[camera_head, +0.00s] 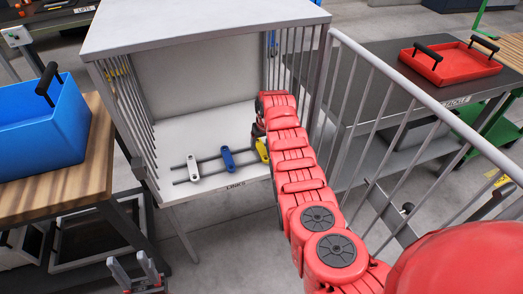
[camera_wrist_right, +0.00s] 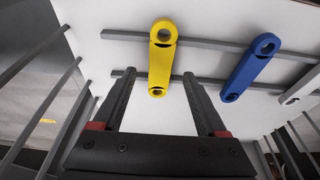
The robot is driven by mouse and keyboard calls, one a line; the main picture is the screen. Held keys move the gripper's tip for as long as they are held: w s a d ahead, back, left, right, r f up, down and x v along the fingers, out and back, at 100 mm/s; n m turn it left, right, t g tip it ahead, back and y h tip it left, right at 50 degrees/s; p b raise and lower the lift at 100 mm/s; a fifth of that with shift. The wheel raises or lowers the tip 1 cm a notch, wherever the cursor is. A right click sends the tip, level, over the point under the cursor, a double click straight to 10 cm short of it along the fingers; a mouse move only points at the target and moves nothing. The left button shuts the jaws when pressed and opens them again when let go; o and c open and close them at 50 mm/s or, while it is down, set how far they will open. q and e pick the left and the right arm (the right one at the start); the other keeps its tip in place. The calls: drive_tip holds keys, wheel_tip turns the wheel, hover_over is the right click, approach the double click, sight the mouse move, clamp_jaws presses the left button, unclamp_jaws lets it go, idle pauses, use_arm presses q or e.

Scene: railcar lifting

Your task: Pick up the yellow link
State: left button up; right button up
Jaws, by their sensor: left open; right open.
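The yellow link (camera_head: 262,150) rests on two grey rails on the cabinet's white shelf, just left of my red right arm. In the right wrist view the yellow link (camera_wrist_right: 161,62) stretches away from the camera, with a ring at each end. My right gripper (camera_wrist_right: 158,76) is open, with its two dark fingers on either side of the link's near end; I cannot tell whether they touch it. In the head view the right arm hides most of that gripper. My left gripper (camera_head: 139,274) is open and empty at the bottom left, well away from the link.
A blue link (camera_head: 228,160) and a white link (camera_head: 192,168) lie on the same rails to the left. The cabinet (camera_head: 190,30) has a solid top and barred sides close to my right arm. A blue bin (camera_head: 45,132) and a red tray (camera_head: 450,65) stand on side tables.

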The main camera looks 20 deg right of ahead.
sight(261, 150)
drive_tip(key=shift+b+x, duration=0.55)
drive_tip(key=shift+x, duration=0.55)
clamp_jaws()
